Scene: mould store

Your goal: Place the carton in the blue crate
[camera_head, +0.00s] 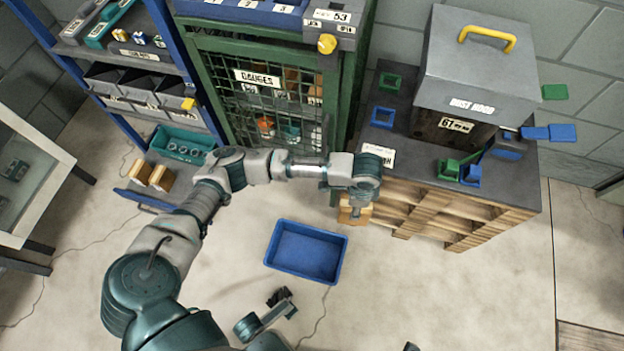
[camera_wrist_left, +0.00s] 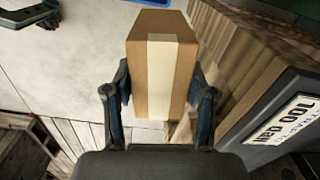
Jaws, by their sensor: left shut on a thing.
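The carton is a brown box with a pale tape strip, filling the middle of the left wrist view (camera_wrist_left: 150,75). My left gripper (camera_wrist_left: 160,100) is shut on it, one finger on each side. In the head view my left gripper (camera_head: 355,198) hangs at the left end of the wooden bench, with the carton (camera_head: 350,215) below it, partly hidden. The blue crate (camera_head: 306,251) stands empty on the floor, below and left of the carton. A blue edge shows at the top of the left wrist view. A small dark jaw-like part (camera_head: 279,297), possibly my right gripper, is too unclear to read.
The wooden bench (camera_head: 440,205) with a grey dust hood (camera_head: 478,75) is close right of the carton. A green mesh cabinet (camera_head: 262,85) and a blue shelf rack (camera_head: 133,80) stand behind. The floor around the crate is mostly clear.

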